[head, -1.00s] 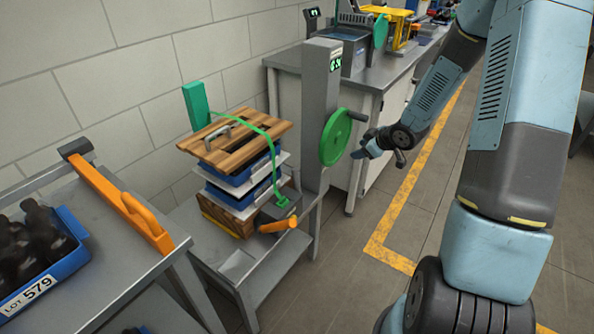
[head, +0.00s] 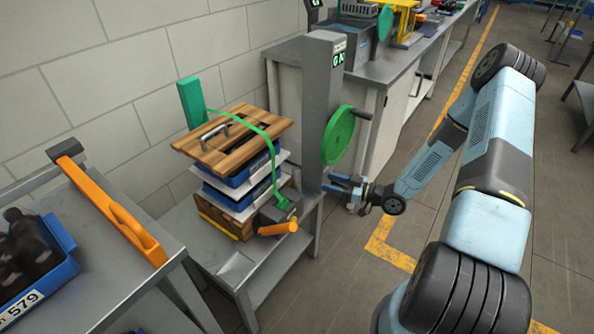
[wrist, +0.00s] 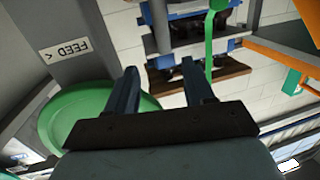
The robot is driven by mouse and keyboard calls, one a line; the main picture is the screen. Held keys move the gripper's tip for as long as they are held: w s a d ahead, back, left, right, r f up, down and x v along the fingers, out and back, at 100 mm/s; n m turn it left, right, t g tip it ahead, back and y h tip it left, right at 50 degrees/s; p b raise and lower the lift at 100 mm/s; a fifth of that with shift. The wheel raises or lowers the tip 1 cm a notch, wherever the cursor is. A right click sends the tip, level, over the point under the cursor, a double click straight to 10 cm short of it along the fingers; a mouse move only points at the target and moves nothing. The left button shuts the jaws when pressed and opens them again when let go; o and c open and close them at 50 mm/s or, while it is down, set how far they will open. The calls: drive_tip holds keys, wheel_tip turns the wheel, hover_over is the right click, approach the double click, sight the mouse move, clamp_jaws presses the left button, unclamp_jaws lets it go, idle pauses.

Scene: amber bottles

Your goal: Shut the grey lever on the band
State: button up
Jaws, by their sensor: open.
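A green band (head: 262,130) runs over a wooden lid (head: 228,143) on a stack of blue crates and down to a dark grey buckle piece (head: 287,208). An orange handle (head: 278,228) sticks out beside this piece. I cannot clearly tell the grey lever from the buckle piece. My gripper (head: 335,184) is open and empty, to the right of the buckle and below the green wheel, apart from the band. In the wrist view, the open fingers (wrist: 160,70) point toward the stack, which appears upside down, with the band (wrist: 209,55) to their right.
A grey post (head: 319,110) with a green handwheel (head: 338,135) stands between the stack and my arm. The wheel also shows in the wrist view (wrist: 75,120). A bench with an orange bar (head: 120,220) and a bottle crate (head: 62,255) is at left.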

sight(296, 172)
drive_tip(key=shift+y, duration=0.3)
drive_tip(key=x, duration=1.3)
drive_tip(key=shift+w+a, duration=0.1)
drive_tip(key=shift+a, duration=0.3)
drive_tip(key=shift+c, duration=0.5)
drive_tip(key=shift+w, duration=0.1)
clamp_jaws()
